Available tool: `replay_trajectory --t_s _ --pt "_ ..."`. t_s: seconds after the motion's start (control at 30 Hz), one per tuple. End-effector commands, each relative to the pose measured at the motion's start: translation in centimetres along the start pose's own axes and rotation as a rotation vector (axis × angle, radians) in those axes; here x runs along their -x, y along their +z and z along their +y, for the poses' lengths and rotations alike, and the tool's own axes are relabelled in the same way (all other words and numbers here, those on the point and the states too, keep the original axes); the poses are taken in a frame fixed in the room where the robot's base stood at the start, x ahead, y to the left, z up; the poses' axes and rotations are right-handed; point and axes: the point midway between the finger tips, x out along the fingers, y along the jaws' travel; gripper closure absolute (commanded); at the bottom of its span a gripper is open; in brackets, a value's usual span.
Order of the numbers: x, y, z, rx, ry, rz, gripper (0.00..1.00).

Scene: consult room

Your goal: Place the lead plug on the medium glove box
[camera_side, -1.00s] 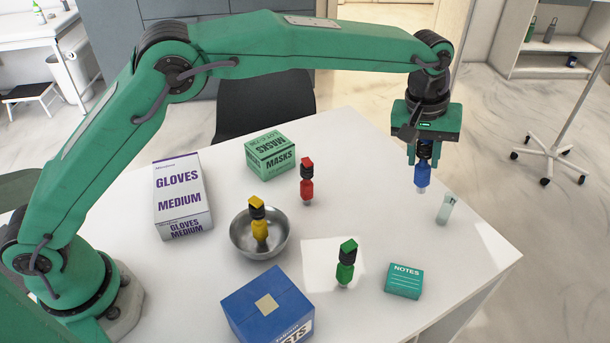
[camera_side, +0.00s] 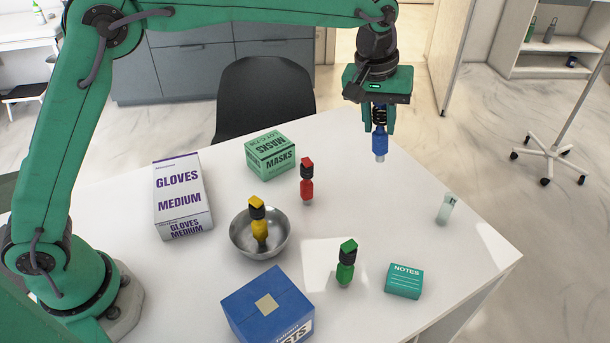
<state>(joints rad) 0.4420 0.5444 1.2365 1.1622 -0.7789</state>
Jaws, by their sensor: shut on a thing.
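My gripper (camera_side: 379,128) is shut on a blue lead plug (camera_side: 380,146), which hangs upright, tip down, above the back right of the table. The medium glove box (camera_side: 179,190), white with purple lettering, lies on the table's left side, well to the left of my gripper. Its top is bare. Similar plugs also show: a red one (camera_side: 307,187) standing on the table, a yellow one (camera_side: 259,231) in a metal bowl, and a green one (camera_side: 345,272) near the front.
The metal bowl (camera_side: 281,238) stands just right of the glove box. A green masks box (camera_side: 270,155) is behind it. A blue box (camera_side: 245,307), a teal notes box (camera_side: 404,283) and a small clear vial (camera_side: 446,209) are on the table. The table's right part is mostly clear.

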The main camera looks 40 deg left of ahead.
Motion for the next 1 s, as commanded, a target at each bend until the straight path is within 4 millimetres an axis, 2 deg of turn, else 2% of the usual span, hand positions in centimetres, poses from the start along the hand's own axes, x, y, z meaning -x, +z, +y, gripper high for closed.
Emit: replay_trajectory --t_s 0.1,0.47,0.77,1.0 --pt "1.7 -0.1 -2.9 0.004 -0.006 0.005 0.95" --pt "5.5 1.2 -11.1 0.009 -0.029 0.009 0.95" --pt "7.6 3.8 -17.6 0.013 -0.046 0.012 0.95" --pt "8.7 6.6 -22.5 0.016 -0.060 0.013 0.95"
